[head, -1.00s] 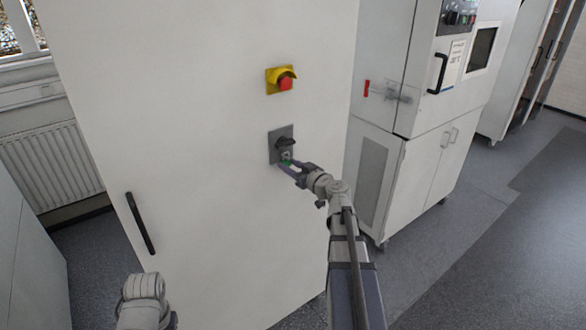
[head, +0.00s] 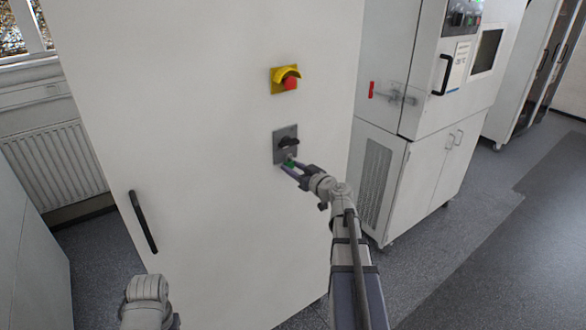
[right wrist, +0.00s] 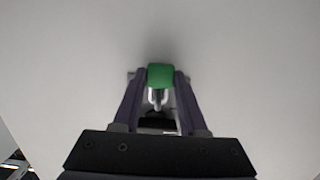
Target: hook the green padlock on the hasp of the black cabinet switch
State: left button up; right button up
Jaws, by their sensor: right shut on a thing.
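The black cabinet switch (head: 287,141) sits on a grey plate on the white cabinet's front, below the yellow and red emergency stop. My right gripper (head: 289,165) is at the lower part of this plate, shut on the green padlock (right wrist: 160,76). In the right wrist view the green body sits between the two fingertips, with its pale metal shackle (right wrist: 157,100) below it in the picture. The hasp is too small and covered to make out, so I cannot tell if the shackle is around it. My left arm shows at the bottom left, but its gripper is out of view.
The white cabinet (head: 215,210) has a black handle (head: 142,222) at its lower left. The emergency stop (head: 286,79) is above the switch. A white test chamber (head: 415,160) stands to the right, and grey floor is open farther right.

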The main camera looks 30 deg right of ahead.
jog(key=o, duration=1.2)
jog(key=s, duration=0.7)
jog(key=shift+s+d+r+p, duration=0.35)
jog(key=shift+r+p, duration=0.1)
